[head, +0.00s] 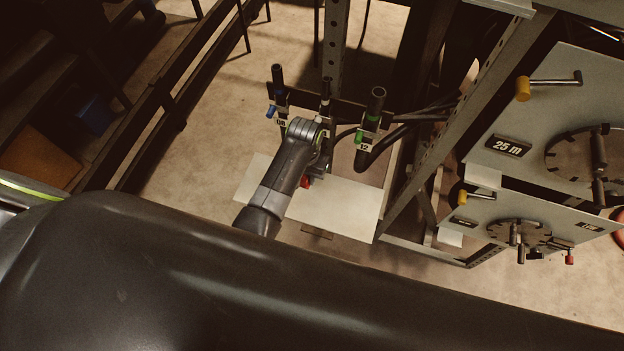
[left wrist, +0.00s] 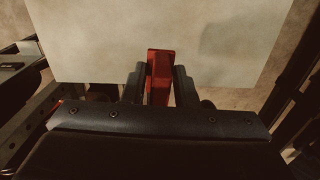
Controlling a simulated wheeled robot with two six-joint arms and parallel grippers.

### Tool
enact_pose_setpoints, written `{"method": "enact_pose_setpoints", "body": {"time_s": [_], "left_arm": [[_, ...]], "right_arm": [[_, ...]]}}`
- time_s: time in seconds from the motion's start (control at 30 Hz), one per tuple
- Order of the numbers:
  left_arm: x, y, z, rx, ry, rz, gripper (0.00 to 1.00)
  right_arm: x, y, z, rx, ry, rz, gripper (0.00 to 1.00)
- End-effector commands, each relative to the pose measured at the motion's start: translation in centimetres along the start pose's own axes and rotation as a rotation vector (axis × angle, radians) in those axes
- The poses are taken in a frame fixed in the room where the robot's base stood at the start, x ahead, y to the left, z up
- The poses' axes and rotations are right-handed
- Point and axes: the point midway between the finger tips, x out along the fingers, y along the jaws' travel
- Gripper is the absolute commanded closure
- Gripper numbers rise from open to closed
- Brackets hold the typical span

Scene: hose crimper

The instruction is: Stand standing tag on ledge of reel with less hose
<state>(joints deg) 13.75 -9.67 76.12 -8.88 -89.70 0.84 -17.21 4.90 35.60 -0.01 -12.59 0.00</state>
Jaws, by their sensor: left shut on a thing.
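My left gripper (head: 311,179) is shut on a red tag (left wrist: 158,75). In the left wrist view the tag stands upright between the two fingers, above a pale board. In the head view only a small red part of it shows under my wrist. To the right are two grey panels with dark round reels: an upper reel (head: 590,152) beside a "25 m" plate (head: 507,146), and a lower reel (head: 519,233). I cannot tell how much hose either holds. The gripper is well to the left of both. My right gripper is not in view.
A pale board (head: 345,207) lies below my left gripper. Behind it stand hose ends with blue and green bands (head: 370,118) and number labels. A perforated grey upright (head: 470,115) stands between the gripper and the panels. Yellow-ended handles (head: 523,88) jut from the panels.

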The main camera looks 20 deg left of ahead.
Motion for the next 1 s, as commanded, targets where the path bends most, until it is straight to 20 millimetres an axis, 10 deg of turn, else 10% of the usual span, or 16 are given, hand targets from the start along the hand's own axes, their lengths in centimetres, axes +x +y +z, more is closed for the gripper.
{"method": "enact_pose_setpoints", "body": {"time_s": [1.0], "left_arm": [[8.9,0.6,0.2,-0.051,0.002,0.001,0.99]], "right_arm": [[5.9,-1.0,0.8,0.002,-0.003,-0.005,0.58]]}}
